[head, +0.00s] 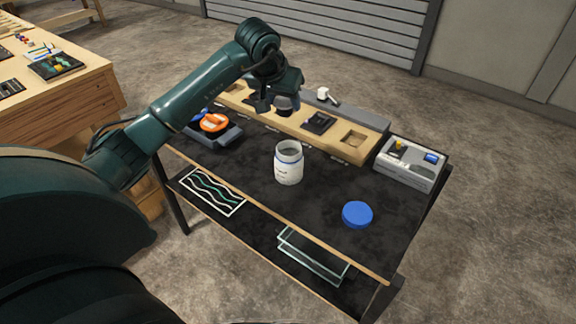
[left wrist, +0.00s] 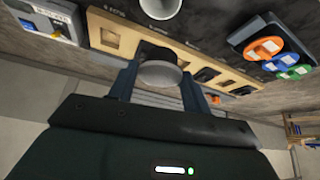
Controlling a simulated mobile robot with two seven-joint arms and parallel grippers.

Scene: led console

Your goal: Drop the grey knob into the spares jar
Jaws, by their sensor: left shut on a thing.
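My left gripper (head: 273,102) is above the wooden strip at the back of the black table, shut on the grey knob (head: 287,103). In the left wrist view the knob (left wrist: 158,74) shows as a round grey disc between the two fingers of the gripper (left wrist: 158,82). The spares jar (head: 288,167) is a white jar with a blue line, standing upright and open in mid-table, in front of the gripper. Part of the jar (left wrist: 160,7) shows at the top of the left wrist view. My right gripper is not in view.
A blue lid (head: 357,214) lies on the table right of the jar. The wooden strip (head: 338,141) has recesses. A grey console (head: 410,170) stands at the right; a dark box with an orange knob (head: 214,123) is at the left. Black tabletop around the jar is clear.

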